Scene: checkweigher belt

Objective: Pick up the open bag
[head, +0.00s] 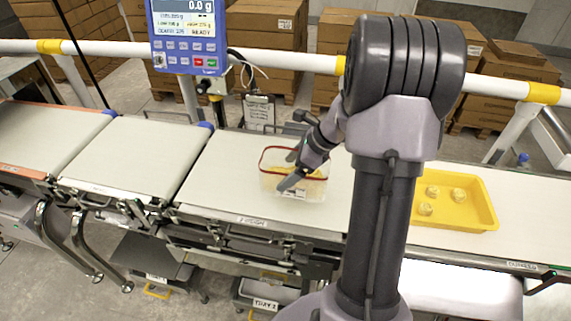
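The open bag (316,191) looks like a clear, box-shaped container with a red rim, upright on the pale belt. Something yellow shows inside it, and a label with dark print is low on its front. My gripper (291,170) is at the bag's open top, coming in from the right. Its two dark fingers look spread, one near the front rim and one toward the back. I cannot tell whether they touch the bag. The fingers and wrist hide part of the rim and contents.
A yellow tray (483,212) with three pale round pieces sits on the belt to the right, behind my arm. The belt (225,178) left of the bag is clear. A white rail (300,61), a blue display (187,32) and stacked cartons (268,40) stand behind.

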